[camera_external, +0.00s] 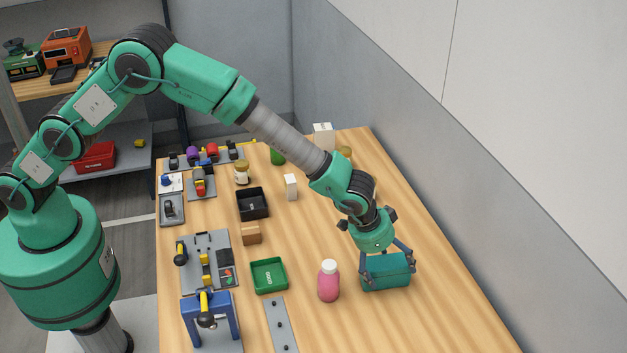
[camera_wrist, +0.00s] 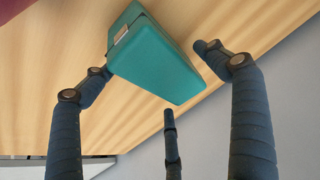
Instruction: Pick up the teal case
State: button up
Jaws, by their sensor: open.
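The teal case (camera_external: 386,275) lies on the wooden table, right of a pink bottle with a white cap (camera_external: 329,281). My gripper (camera_external: 388,268) is over the case with its fingers spread on either side of it. In the wrist view the case (camera_wrist: 155,62) sits between the open fingers of my gripper (camera_wrist: 150,75), with a light label on its left edge. Gaps show between the fingers and the case in the wrist view. Whether any finger touches it is hard to tell in the external view.
A green tray (camera_external: 256,283) and a grey strip (camera_external: 280,325) lie left of the bottle. A black bin (camera_external: 267,205), a small cardboard box (camera_external: 251,234) and a white carton (camera_external: 291,187) stand farther back. A grey wall (camera_external: 440,190) runs along the right. The table's near right is clear.

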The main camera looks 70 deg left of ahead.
jog(key=shift+f, duration=0.2)
dwell(0.5)
jog(key=c, duration=1.7)
